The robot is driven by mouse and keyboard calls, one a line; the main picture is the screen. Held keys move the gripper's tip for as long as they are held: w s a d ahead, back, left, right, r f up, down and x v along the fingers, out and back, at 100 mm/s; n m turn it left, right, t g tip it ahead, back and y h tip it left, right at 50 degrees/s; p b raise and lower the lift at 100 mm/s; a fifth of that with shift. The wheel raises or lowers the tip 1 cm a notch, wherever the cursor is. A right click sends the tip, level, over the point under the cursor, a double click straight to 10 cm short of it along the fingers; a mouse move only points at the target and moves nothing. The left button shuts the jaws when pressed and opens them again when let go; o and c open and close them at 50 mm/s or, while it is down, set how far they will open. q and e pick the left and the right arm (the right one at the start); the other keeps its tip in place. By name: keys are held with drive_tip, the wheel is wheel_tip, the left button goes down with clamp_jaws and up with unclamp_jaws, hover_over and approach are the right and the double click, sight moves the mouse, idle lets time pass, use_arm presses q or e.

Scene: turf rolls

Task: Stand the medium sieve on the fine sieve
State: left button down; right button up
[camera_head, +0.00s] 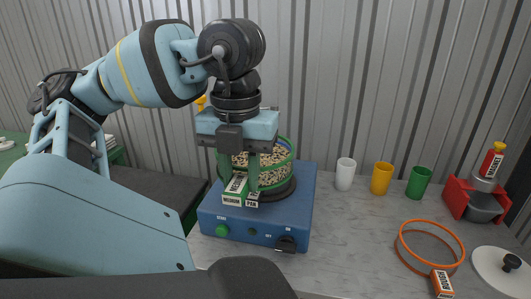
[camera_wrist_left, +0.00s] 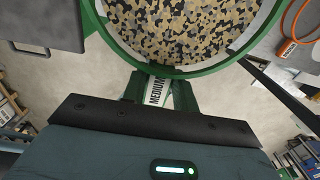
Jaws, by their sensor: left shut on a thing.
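The medium sieve is a green ring (camera_head: 289,150) full of tan and black grains, with a white and green tag (camera_head: 235,186) reading MEDIUM. My left gripper (camera_head: 239,178) points down and is shut on this tag. The wrist view shows the sieve's green rim (camera_wrist_left: 185,72) and the tag (camera_wrist_left: 156,92) between the fingers. A dark round stack (camera_head: 284,189) is directly under the sieve on the blue machine; a second tag (camera_head: 252,199), apparently the fine sieve's, shows there. The fine sieve is mostly hidden. I cannot tell whether the two sieves touch. My right gripper is not in view.
The blue machine (camera_head: 305,205) has a green button and a black knob. White (camera_head: 345,174), yellow (camera_head: 381,179) and green (camera_head: 419,182) cups stand to its right. Further right are an orange ring (camera_head: 434,224), a lid (camera_head: 490,270) and a red stand (camera_head: 457,198).

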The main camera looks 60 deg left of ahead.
use_arm(q)
drive_tip(key=w+a, duration=0.2)
drive_tip(key=a, duration=0.2)
drive_tip(key=w+a+p, duration=0.1)
drive_tip(key=w+a, duration=0.2)
drive_tip(key=w+a+f, duration=0.1)
drive_tip(key=w+a, duration=0.2)
drive_tip(key=a, duration=0.1)
drive_tip(key=shift+a+p, duration=0.3)
drive_tip(key=shift+a, duration=0.05)
drive_tip(key=shift+w+a+f, duration=0.25)
drive_tip(key=shift+w+a, duration=0.25)
drive_tip(key=shift+a, duration=0.35)
drive_tip(key=shift+f, duration=1.7)
drive_tip(key=shift+f, duration=0.15)
drive_tip(key=c, duration=1.5)
unclamp_jaws()
drive_tip(key=shift+f, duration=0.1)
drive_tip(key=o, duration=0.4)
